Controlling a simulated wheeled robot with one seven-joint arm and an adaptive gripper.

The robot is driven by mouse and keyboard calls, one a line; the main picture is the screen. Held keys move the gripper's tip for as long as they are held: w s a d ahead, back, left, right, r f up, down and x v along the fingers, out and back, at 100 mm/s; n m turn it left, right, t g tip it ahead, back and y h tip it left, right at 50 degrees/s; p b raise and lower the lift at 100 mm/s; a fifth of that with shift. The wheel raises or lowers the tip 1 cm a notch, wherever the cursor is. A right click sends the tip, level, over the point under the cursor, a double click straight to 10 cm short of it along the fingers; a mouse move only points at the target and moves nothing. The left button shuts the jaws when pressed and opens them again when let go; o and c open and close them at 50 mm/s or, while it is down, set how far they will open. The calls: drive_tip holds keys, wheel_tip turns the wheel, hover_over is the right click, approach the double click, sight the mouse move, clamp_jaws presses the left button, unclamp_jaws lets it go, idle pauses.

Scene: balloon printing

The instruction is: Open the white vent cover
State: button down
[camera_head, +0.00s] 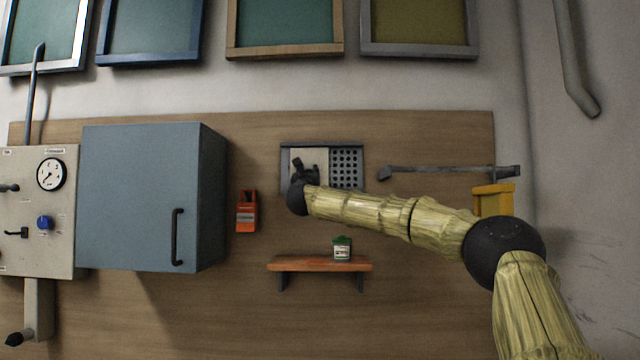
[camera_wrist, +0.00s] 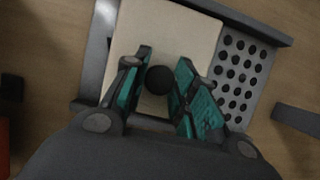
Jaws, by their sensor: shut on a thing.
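The white vent cover (camera_head: 311,158) is a pale panel on the left part of a grey wall frame. In the wrist view the white cover (camera_wrist: 190,38) fills the middle, with a perforated grey plate (camera_wrist: 238,78) bare to its right. A round dark knob (camera_wrist: 159,80) stands out from the cover. My gripper (camera_wrist: 158,88) has its two teal-padded fingers on either side of the knob, closed on it. In the head view my gripper (camera_head: 304,166) is at the cover, and hides its lower left part.
A grey bar (camera_head: 450,172) and a yellow box (camera_head: 493,199) are right of the vent. An orange device (camera_head: 247,212) hangs to its left, beside a blue-grey cabinet (camera_head: 140,195). A wooden shelf (camera_head: 310,264) with a small green-topped container (camera_head: 342,248) is below.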

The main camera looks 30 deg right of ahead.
drive_tip(key=shift+w+a+r, duration=0.1)
drive_tip(key=shift+w+a, duration=0.4)
drive_tip(key=shift+a, duration=0.15)
drive_tip(key=c, duration=1.2)
unclamp_jaws()
drive_tip(key=shift+o, duration=0.2)
drive_tip(key=v, duration=1.2)
drive_tip(key=shift+w, duration=0.1)
